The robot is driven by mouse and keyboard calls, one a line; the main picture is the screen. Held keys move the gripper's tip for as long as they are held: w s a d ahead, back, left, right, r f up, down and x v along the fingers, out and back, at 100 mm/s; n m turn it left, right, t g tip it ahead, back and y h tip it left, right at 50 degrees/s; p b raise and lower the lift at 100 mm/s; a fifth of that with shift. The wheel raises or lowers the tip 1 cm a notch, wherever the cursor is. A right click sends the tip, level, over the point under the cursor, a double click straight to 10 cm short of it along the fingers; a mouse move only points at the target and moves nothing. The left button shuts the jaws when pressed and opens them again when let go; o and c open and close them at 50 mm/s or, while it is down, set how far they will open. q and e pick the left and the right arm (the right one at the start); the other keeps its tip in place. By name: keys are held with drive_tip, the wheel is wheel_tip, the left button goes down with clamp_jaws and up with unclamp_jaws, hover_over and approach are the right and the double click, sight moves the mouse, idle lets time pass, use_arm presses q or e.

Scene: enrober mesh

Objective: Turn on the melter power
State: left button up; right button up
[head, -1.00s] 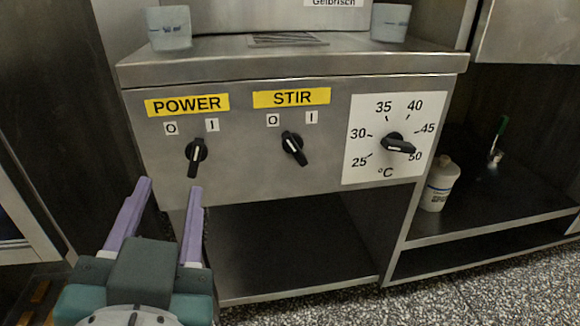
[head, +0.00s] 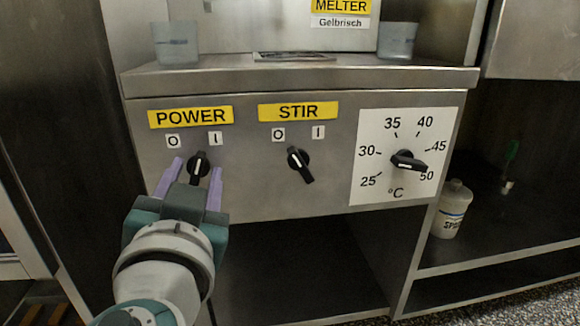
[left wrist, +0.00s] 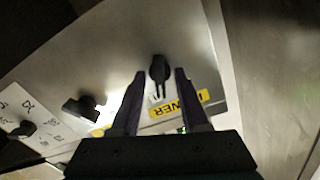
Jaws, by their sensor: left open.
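The black power knob (head: 199,162) is on the steel front panel under the yellow POWER label (head: 190,117), with O and I marks above it. Its handle stands near upright, tilted slightly; I cannot tell which end is the pointer. My left gripper (head: 197,167) is open, with one purple finger on each side of the knob. In the left wrist view the knob (left wrist: 160,70) shows between the fingertips (left wrist: 159,74). I cannot tell whether the fingers touch it. My right gripper is not in view.
To the right on the panel are the STIR knob (head: 300,164) and the temperature knob (head: 408,160) on a white dial (head: 375,185). Two cups (head: 176,44) (head: 397,40) stand on the top. A white bottle (head: 453,210) stands on the shelf at right. The space below the panel is open.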

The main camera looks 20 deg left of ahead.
use_arm(q)
clamp_jaws()
idle(0.3)
drive_tip(key=shift+m+b, duration=0.35)
drive_tip(key=shift+m, duration=0.75)
unclamp_jaws()
drive_tip(key=shift+s, duration=0.1)
